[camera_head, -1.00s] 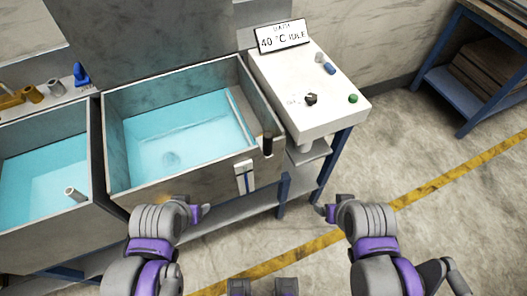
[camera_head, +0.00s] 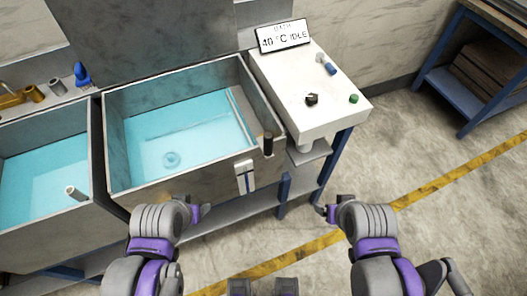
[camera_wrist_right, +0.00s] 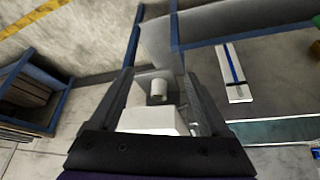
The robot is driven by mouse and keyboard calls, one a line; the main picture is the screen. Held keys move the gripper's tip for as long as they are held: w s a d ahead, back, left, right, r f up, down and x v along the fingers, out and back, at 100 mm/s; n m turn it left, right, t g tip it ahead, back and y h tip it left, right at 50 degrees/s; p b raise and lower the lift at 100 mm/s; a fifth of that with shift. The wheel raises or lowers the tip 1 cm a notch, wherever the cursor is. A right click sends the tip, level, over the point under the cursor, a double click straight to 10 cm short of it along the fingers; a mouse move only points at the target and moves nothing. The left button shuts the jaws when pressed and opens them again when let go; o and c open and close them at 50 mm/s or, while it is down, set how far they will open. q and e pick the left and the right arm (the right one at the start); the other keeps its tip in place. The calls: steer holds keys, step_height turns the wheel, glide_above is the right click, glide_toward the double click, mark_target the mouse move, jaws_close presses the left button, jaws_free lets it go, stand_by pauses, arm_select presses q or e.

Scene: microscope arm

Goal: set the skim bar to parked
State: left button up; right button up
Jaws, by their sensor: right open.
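A thin pale bar (camera_head: 239,115) lies along the right side of the right-hand water bath, near the water; I take it to be the skim bar. A dark upright handle (camera_head: 268,143) stands at the bath's front right corner; whether it joins the bar is unclear. A white plate with a dark stripe (camera_head: 245,177) is on the bath's front wall and also shows in the right wrist view (camera_wrist_right: 233,72). My right gripper (camera_head: 325,210) is open and empty, right of the bath and apart from it. My left gripper (camera_head: 202,211) is before the bath's front; its jaws are unclear.
A white control box (camera_head: 318,105) with knobs and a sign (camera_head: 283,37) reading 40 °C IDLE stands right of the bath. A second bath (camera_head: 45,180) is at left. A blue-framed shelf (camera_head: 470,85) stands far right. Floor between is clear.

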steer(key=shift+c, duration=0.2)
steer(key=shift+w+r, duration=0.1)
steer(key=shift+c, duration=1.2)
step_height(320, 180, up, 14)
steer(key=r+n+g+b, duration=0.1)
steer(key=n+g, duration=0.1)
steer(key=g, duration=0.3)
glide_above(268, 141)
steer(key=w, duration=0.2)
steer(key=shift+s+f, duration=0.25)
step_height(268, 141, down, 11)
steer(key=shift+r+b, duration=0.2)
steer(key=shift+b, duration=0.2)
jaws_close()
